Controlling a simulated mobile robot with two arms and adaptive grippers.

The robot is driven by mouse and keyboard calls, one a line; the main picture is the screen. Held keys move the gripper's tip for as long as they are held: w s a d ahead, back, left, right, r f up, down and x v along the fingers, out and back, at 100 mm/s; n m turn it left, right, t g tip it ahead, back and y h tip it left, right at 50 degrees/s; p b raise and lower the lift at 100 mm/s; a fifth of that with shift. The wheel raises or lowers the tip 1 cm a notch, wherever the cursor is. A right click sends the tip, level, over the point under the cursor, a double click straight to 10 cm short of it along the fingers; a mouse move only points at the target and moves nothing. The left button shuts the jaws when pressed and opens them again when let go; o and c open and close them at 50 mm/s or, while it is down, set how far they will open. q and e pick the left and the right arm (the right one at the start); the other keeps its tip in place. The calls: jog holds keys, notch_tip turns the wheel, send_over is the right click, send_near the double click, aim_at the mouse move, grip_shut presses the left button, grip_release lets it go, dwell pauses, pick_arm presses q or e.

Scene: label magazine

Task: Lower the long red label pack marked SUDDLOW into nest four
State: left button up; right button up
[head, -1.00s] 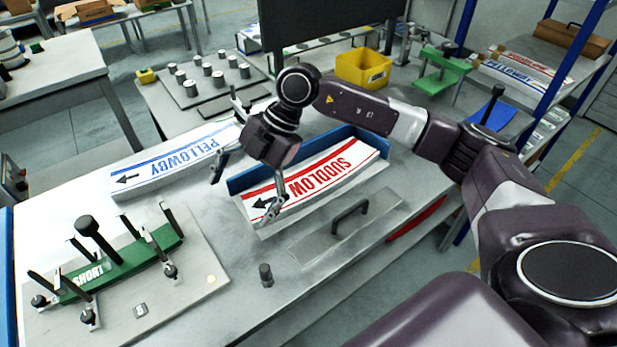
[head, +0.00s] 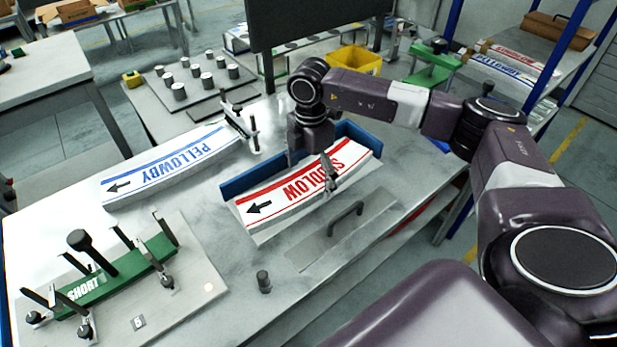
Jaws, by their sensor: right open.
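The long SUDDLOW pack (head: 285,198), white with red lettering, red stripes and a black arrow, lies in a blue-walled holder (head: 236,184) at mid-table. My right gripper (head: 313,166) is open over the middle to right part of this pack. One finger shows in front of the lettering; the other is hidden behind the gripper body. I cannot tell whether the fingers touch the pack. My left gripper is not in view. I cannot make out a nest marked four.
A blue-lettered PELLOWBY pack (head: 165,167) lies to the left, with a clamp at its far end. A green SHORT fixture (head: 120,268) with upright clamps stands front left. A handled plate (head: 330,243) lies in front of the holder. A yellow bin (head: 352,60) stands behind.

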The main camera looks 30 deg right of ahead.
jog(key=shift+f, duration=0.3)
jog(key=c, duration=1.7)
jog(key=shift+r, duration=0.1)
jog(key=shift+c, duration=0.6)
